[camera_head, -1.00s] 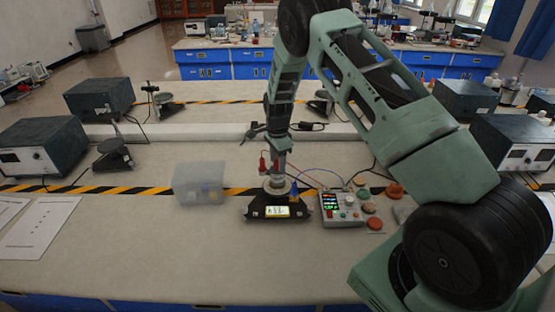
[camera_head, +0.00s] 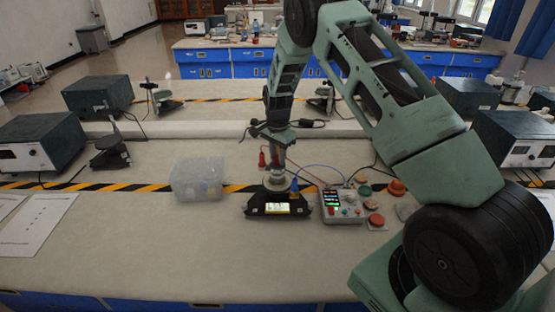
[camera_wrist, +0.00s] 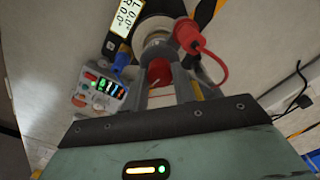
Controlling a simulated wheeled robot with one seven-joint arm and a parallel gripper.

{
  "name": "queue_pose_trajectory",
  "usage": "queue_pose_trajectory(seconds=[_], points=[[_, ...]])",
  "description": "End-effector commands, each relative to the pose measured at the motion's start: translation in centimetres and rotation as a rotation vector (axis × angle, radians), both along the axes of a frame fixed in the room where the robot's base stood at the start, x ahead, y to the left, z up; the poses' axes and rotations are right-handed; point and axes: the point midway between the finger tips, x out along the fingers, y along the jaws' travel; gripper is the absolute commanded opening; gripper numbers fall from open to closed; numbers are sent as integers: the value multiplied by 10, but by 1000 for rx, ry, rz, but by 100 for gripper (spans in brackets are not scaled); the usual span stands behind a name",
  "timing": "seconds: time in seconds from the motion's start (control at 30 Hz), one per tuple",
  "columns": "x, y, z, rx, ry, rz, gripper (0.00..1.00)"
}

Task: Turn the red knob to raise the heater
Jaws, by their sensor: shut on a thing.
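The red knob (camera_wrist: 159,72) shows between the two fingers in the wrist view, with the fingers against its sides. My gripper (camera_wrist: 161,84) is shut on it. In the head view my gripper (camera_head: 278,160) points down above a black stand with a lit display (camera_head: 277,208), and the knob cannot be made out clearly there. A pale round part (camera_head: 276,182), which may be the heater, sits under the gripper on this stand. It also shows beyond the knob in the wrist view (camera_wrist: 153,27). Whether it is raised is hard to tell.
Red plugs (camera_wrist: 187,33) with a red lead stand close beside the fingers. A blue plug (camera_wrist: 122,60) is on the other side. A control box (camera_head: 342,206) with lit readouts stands right of the stand, a clear plastic box (camera_head: 197,180) left. The front bench is mostly clear.

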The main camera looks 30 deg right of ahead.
Motion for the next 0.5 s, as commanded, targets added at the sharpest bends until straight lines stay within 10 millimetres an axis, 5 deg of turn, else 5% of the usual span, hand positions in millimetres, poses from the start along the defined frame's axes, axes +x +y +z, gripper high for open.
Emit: queue_pose_trajectory(seconds=[0.5], points=[[1,0,-1,0,-3,490,4]])
